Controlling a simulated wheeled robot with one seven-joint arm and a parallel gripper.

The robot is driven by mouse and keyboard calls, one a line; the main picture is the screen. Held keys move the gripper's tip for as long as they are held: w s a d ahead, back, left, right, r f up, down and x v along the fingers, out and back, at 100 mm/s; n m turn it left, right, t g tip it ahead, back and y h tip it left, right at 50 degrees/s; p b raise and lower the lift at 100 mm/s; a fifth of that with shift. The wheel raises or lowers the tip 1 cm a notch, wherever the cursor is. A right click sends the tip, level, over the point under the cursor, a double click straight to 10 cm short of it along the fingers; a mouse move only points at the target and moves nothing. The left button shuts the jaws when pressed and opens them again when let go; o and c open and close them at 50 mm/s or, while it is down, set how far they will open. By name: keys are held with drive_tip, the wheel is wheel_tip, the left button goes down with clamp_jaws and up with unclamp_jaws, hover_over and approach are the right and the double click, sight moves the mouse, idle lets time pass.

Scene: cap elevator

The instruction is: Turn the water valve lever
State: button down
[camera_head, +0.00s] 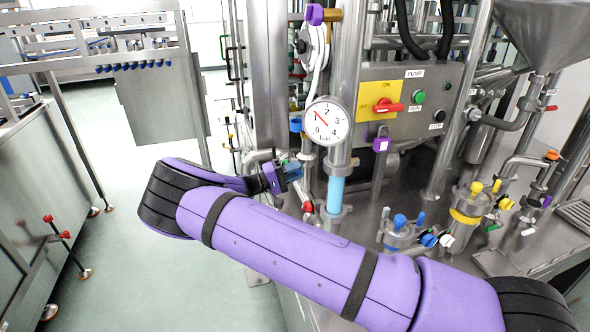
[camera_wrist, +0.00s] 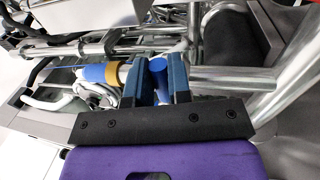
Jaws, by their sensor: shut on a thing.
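My gripper (camera_head: 291,171) is beside the vertical pipes below the pressure gauge in the head view. In the wrist view its two blue fingers (camera_wrist: 160,82) are shut on a blue rounded handle (camera_wrist: 158,67), which appears to be the water valve lever. The handle's lower part is hidden between the fingers. In the head view the handle is hard to make out behind my gripper, so its angle cannot be told there.
The round pressure gauge (camera_head: 327,121) is just above my gripper. A yellow pump panel (camera_head: 381,98) with a red switch is to the right. Blue-topped (camera_head: 399,221) and yellow-topped fittings stand on the metal deck. Open floor lies to the left.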

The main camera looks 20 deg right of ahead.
drive_tip(key=shift+f+m, duration=0.2)
drive_tip(key=shift+m, duration=0.1)
drive_tip(key=c, duration=1.1)
unclamp_jaws()
drive_tip(key=shift+o, duration=0.2)
drive_tip(key=shift+a, duration=0.1)
drive_tip(key=a+f, duration=0.2)
drive_tip(key=a, duration=0.8)
drive_tip(key=shift+a, duration=0.25)
drive_tip(key=shift+s, duration=0.1)
